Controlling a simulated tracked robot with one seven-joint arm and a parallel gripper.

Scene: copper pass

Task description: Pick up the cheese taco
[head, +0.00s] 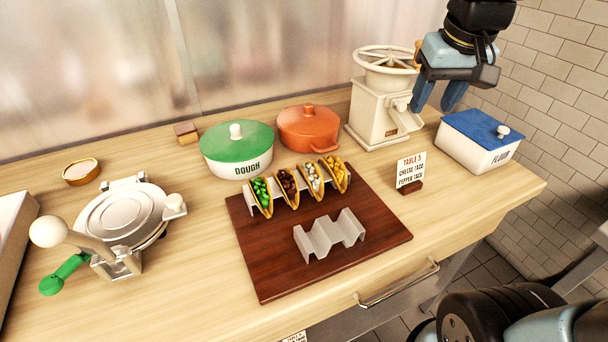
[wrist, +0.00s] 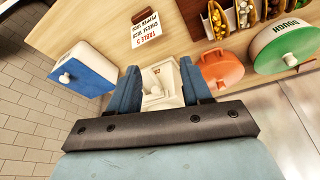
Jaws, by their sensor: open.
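Several filled tacos stand in a row on a dark wooden board (head: 340,272). The taco at the right end (head: 336,174) holds yellow pieces that look like cheese; it also shows in the wrist view (wrist: 217,20). To its left are a taco with whitish pieces (head: 313,181), one with dark filling (head: 287,187) and one with green filling (head: 262,195). My gripper (head: 433,105) is open and empty, raised above the counter near the grinder, to the right of and away from the tacos. Its two blue fingers (wrist: 160,76) frame the grinder in the wrist view.
An empty wavy metal holder (head: 328,237) is on the board. Behind the tacos are a green-lidded dough pot (head: 237,152) and an orange pot (head: 308,130). A grinder (head: 378,112), an order card (head: 410,170) and a blue-lidded flour box (head: 478,144) stand right; a press (head: 122,217) stands left.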

